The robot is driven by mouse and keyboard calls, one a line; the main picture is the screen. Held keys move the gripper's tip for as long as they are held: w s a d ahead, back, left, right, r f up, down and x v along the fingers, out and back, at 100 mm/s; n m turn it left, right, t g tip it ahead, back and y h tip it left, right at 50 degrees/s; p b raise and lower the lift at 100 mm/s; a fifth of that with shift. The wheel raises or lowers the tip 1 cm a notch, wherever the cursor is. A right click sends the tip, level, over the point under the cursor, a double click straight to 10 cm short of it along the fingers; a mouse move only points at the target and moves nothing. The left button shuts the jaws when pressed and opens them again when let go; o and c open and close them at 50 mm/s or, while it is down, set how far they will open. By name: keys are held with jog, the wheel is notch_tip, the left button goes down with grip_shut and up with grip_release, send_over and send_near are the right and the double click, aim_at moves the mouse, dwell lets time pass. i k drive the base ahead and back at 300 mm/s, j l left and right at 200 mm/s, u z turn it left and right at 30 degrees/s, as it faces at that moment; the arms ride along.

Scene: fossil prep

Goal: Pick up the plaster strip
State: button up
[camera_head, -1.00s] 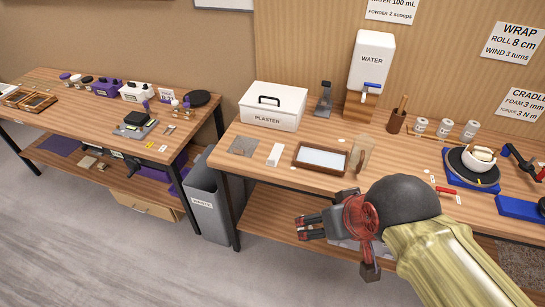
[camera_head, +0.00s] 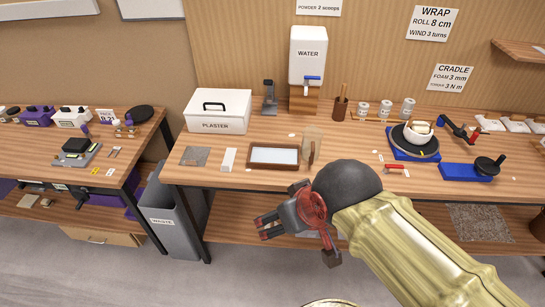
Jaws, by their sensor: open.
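A small white upright block (camera_head: 228,159) stands on the bench between a grey mat and a brown-framed tray (camera_head: 252,164). The tray holds a flat, pale rectangular sheet (camera_head: 274,155). I cannot tell for certain which of these is the plaster strip, as none is labelled so. My gripper (camera_head: 263,227) is open and empty. It points left in front of the bench's front edge, below and apart from the tray and block. My arm's dark rounded joint hides part of the bench edge to the right of the tray.
The bench (camera_head: 350,126) carries a white PLASTER box (camera_head: 217,112), a WATER dispenser (camera_head: 307,62), several small jars and a bowl (camera_head: 418,130) on a blue stand. A grey waste bin (camera_head: 172,215) stands at the left gap. Grey floor is clear in front.

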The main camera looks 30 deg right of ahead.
aim_at(227, 165)
jog(key=i+j+z, duration=0.4)
jog(key=i+j, duration=0.35)
jog(key=j, duration=0.1)
